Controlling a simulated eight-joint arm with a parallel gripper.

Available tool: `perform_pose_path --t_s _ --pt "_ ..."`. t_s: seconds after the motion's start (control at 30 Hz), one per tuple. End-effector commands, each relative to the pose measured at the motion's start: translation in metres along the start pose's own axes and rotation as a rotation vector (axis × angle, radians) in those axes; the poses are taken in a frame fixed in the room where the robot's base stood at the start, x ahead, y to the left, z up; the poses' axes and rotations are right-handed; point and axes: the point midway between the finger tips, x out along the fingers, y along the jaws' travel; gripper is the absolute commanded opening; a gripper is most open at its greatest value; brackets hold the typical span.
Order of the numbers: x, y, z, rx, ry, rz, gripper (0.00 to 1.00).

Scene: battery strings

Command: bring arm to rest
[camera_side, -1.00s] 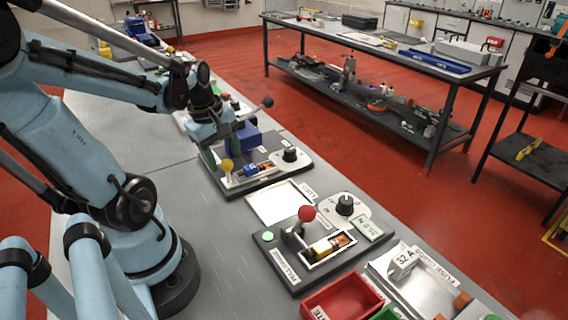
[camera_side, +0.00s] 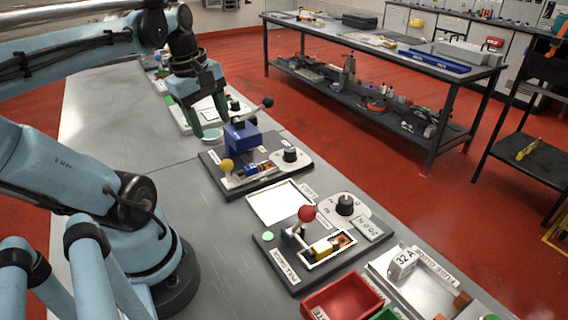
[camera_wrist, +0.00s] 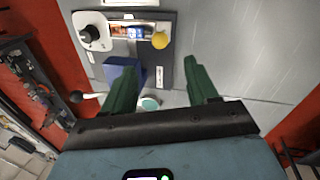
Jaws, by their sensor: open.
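My gripper (camera_side: 208,117) is raised over the grey bench, behind the far tester board. Its two green fingers are apart with nothing between them. In the wrist view the gripper (camera_wrist: 157,75) is also open and empty, and bench surface shows between the fingers. The far board (camera_side: 262,183) carries a blue block (camera_side: 241,138), a yellow ball knob (camera_side: 227,164) and a black dial (camera_side: 290,155). In the wrist view the blue block (camera_wrist: 122,72) sits beside the left finger, which partly covers it.
A nearer board (camera_side: 285,268) has a red ball lever (camera_side: 306,213). A red bin (camera_side: 342,298) and a metal fuse tray (camera_side: 412,290) stand at the front. A pale round disc (camera_side: 212,134) lies near the gripper. The bench left of the boards is clear.

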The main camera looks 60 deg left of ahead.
Motion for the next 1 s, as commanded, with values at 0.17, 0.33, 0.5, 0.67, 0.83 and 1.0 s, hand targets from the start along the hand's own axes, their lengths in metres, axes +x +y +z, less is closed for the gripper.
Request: perform_pose_path --t_s 0.17,0.33,0.5,0.67,0.83,1.0 --pt "-0.001 0.000 0.000 0.000 0.000 0.000 0.58" --pt "0.000 0.001 0.001 0.014 0.001 0.003 0.58" --pt "0.012 0.014 0.021 0.249 0.024 0.046 0.58" --pt "0.032 0.036 0.063 0.721 0.082 0.143 0.58" --pt "0.047 0.051 0.115 1.225 0.165 0.263 0.58" --pt "0.055 0.055 0.154 1.574 0.242 0.359 0.58"
